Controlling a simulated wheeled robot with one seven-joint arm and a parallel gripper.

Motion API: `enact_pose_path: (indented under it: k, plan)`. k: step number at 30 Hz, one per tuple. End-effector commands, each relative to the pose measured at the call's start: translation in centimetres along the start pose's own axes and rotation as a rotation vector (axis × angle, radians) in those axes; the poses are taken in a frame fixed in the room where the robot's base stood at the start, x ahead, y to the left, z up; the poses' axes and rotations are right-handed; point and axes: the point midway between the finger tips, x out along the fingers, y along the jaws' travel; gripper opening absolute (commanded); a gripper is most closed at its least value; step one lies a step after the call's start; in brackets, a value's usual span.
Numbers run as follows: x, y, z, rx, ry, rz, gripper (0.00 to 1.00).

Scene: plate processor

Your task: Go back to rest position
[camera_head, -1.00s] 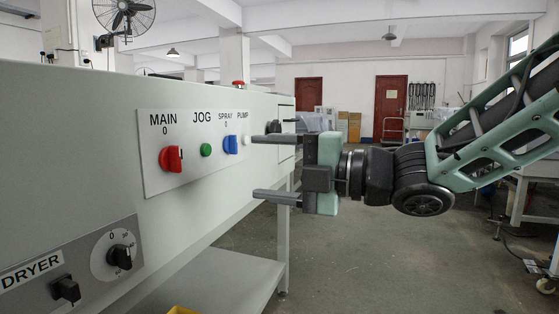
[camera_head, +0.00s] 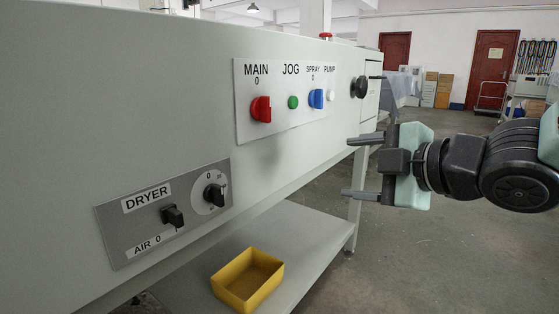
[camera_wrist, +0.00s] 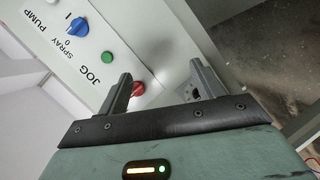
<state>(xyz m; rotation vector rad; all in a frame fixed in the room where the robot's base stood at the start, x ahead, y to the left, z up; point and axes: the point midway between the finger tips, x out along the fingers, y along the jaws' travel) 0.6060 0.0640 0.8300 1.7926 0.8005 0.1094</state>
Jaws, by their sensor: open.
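My gripper (camera_head: 362,167) is open and empty, to the right of the machine's control panel in the head view. Its two fingers are apart and point left toward the machine, with nothing between them. The panel carries a red MAIN knob (camera_head: 261,109), a green JOG button (camera_head: 293,102), a blue SPRAY knob (camera_head: 316,98) and a white PUMP button (camera_head: 331,96). In the wrist view, my fingers (camera_wrist: 160,85) show in front of the panel, and one finger overlaps the red knob (camera_wrist: 138,89). They appear apart from the panel.
A grey DRYER panel (camera_head: 165,215) with black knobs is lower left on the machine (camera_head: 130,100). A yellow bin (camera_head: 247,279) stands on the lower shelf (camera_head: 310,245). A black handle (camera_head: 359,87) sticks out at the machine's far end. Floor (camera_head: 430,250) to the right is open.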

Motion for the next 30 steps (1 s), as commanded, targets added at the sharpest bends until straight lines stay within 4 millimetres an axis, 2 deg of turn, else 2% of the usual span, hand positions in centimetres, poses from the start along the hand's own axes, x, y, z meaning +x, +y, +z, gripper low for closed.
enact_pose_path:
  k: [1,4,9,15,20,21,30]
  plan:
    - [0.4,-2.1,0.3,0.105,-0.073,-0.067,0.67]
    - [0.3,-6.7,1.2,0.323,-0.242,-0.201,0.67]
    - [-2.4,-14.7,1.0,0.642,-0.537,-0.422,0.67]
    - [-7.2,-21.5,-0.9,0.881,-0.835,-0.626,0.67]
    - [-11.7,-25.4,-3.1,1.004,-1.061,-0.767,0.67]
    - [-12.1,-23.8,-3.7,1.009,-1.059,-0.761,0.67]
    - [-14.0,-17.8,-6.1,1.004,-1.052,-0.756,0.67]
